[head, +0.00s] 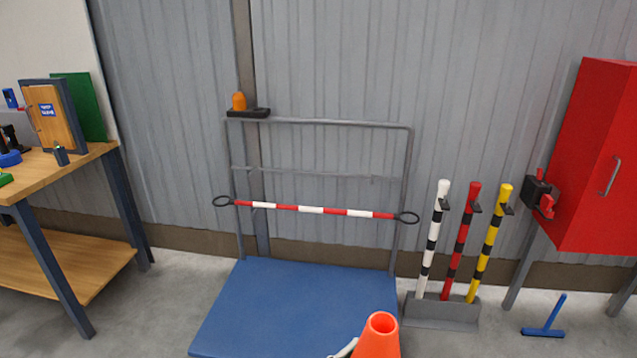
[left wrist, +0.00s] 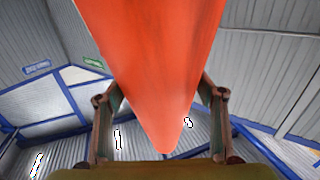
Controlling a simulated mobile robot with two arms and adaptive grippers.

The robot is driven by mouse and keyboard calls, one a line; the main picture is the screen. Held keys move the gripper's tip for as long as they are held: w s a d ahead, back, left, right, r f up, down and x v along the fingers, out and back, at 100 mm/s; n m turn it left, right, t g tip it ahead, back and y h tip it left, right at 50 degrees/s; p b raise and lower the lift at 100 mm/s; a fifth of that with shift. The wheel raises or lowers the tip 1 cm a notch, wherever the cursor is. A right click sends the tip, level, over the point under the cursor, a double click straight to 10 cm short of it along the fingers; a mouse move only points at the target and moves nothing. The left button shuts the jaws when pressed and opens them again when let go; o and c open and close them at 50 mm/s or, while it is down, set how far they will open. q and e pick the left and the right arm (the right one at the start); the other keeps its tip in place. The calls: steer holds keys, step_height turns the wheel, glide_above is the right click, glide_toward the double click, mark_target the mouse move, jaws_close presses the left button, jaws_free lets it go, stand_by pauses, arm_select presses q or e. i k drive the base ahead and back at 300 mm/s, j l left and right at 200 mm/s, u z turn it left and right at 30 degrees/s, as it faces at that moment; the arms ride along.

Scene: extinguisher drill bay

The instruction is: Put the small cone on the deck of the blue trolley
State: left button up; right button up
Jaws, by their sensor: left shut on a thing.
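The small orange cone (head: 378,338) is at the bottom edge of the head view, its open top upward and its lower part out of frame. In the left wrist view the cone (left wrist: 160,60) fills the space between the fingers of my left gripper (left wrist: 162,97), which is shut on it. A pale sliver beside the cone in the head view may be part of that gripper. The blue trolley's deck (head: 285,300) is bare where it shows. The cone overlaps its near right part in the picture; its height over the deck cannot be told. My right gripper is not in view.
A red-white bar (head: 310,209) crosses the trolley's grey frame (head: 409,170); an orange beacon (head: 239,102) stands at its top left. Right of the trolley is a rack (head: 440,314) of striped posts. A workbench (head: 75,167) stands left, a red cabinet (head: 600,170) right.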

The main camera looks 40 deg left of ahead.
mark_target(249, 321)
steer(key=k+j, duration=0.1)
steer(key=j, duration=0.3)
steer(key=k+j, duration=0.15)
steer(key=j, duration=0.25)
steer(key=k+j, duration=0.1)
steer(key=j, duration=0.3)
steer(key=k+j, duration=0.1)
steer(key=j, duration=0.3)
steer(key=k+j, duration=0.15)
steer(key=j, duration=0.3)
steer(key=i+j, duration=0.1)
steer(key=j, duration=0.5)
steer(key=i+j, duration=0.1)
steer(key=j, duration=0.5)
steer(key=i+j, duration=0.1)
steer(key=j, duration=0.5)
steer(key=i+j, duration=0.1)
steer(key=j, duration=0.5)
